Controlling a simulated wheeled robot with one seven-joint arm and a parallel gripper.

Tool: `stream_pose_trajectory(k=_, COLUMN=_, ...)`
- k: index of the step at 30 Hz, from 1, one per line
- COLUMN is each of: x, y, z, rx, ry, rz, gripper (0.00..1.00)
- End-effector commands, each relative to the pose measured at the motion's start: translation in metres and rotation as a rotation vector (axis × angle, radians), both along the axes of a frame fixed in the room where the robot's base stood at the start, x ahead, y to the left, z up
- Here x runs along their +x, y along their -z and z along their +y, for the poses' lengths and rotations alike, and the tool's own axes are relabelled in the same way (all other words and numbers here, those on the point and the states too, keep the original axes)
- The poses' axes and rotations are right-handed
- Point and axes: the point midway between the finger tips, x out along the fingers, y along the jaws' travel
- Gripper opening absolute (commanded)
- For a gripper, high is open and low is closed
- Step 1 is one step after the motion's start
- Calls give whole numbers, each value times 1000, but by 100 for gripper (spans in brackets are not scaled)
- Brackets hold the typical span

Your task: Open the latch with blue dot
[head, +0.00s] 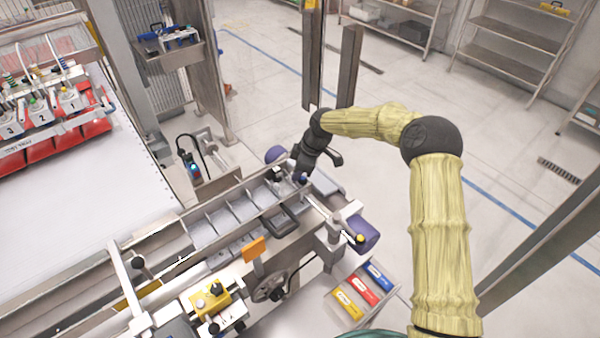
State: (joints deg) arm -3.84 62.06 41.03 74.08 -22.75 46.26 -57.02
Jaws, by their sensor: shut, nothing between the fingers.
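A latch with a small dark-blue dot (303,178) sits at the far end of a metal bar across the conveyor frame. Its shape is small and partly hidden by my arm. My gripper (297,174) is dark and reaches down beside this latch, at its left. It looks shut and empty; I cannot tell whether it touches the latch. A similar latch with a yellow dot (360,238) is at the near end of the bar.
The conveyor has several grey trays (222,219) and a purple roller (367,231). An orange plate (254,249) stands at the front. A rack with blue, red and yellow boxes (362,289) is below right. Steel posts (348,65) stand behind my arm. Open floor lies to the right.

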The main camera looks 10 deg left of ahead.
Motion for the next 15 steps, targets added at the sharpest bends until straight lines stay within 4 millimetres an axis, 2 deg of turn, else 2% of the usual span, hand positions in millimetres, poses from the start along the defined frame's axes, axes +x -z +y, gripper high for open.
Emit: stream_pose_trajectory(k=15, x=14, y=0, z=5, rx=0, ry=2, rz=0, gripper=0)
